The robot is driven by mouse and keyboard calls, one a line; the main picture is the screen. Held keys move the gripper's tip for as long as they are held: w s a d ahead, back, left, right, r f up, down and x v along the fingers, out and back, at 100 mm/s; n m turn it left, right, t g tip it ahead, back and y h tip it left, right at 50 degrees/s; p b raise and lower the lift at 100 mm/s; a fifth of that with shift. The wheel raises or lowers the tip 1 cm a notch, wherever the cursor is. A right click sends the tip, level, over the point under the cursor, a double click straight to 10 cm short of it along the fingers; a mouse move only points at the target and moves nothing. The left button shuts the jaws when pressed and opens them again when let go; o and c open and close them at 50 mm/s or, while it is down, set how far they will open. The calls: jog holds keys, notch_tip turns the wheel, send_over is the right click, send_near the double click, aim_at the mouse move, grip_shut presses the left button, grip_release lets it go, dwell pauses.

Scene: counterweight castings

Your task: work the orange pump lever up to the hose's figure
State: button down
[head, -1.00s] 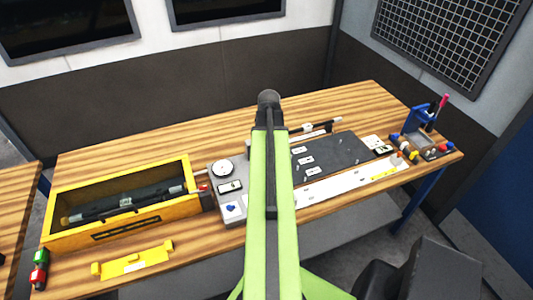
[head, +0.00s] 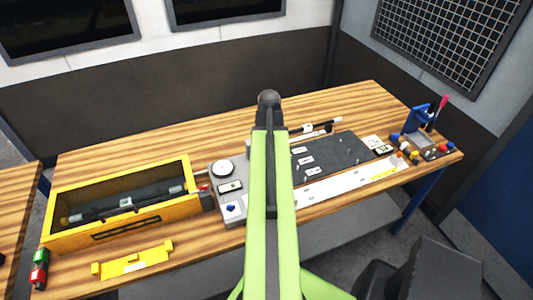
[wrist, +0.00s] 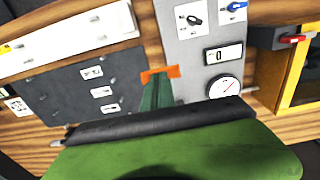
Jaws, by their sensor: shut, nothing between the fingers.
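An orange bar (wrist: 160,74), which looks like the pump lever's handle, shows in the wrist view between the grey panel and the dark plate. My gripper (wrist: 157,88) has its green fingers shut and empty, with their tips at the bar; I cannot tell whether they touch it. The round dial (wrist: 224,86) and a small display reading 0 (wrist: 210,55) are on the grey panel (wrist: 190,66). In the head view the dial (head: 222,169) is left of my arm, which hides the lever and gripper. A dark hose-like part (head: 125,201) with a pale, unreadable label lies in the yellow crate.
The yellow crate (head: 60,236) stands left of the panel. The dark plate (head: 345,150) with white labels lies right of my arm, beside a long white strip (head: 335,185). A blue stand (head: 416,118) is at the far right. The wooden bench is clear behind the crate.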

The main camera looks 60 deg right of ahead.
jog(key=shift+f, duration=0.15)
notch_tip(320, 180, down, 6)
jog(key=b, duration=0.6)
jog(key=shift+f, duration=0.1)
dwell(0.5)
notch_tip(320, 180, up, 10)
jog(key=p, duration=0.9)
jog(key=shift+f, duration=0.2)
jog(key=shift+f, duration=0.1)
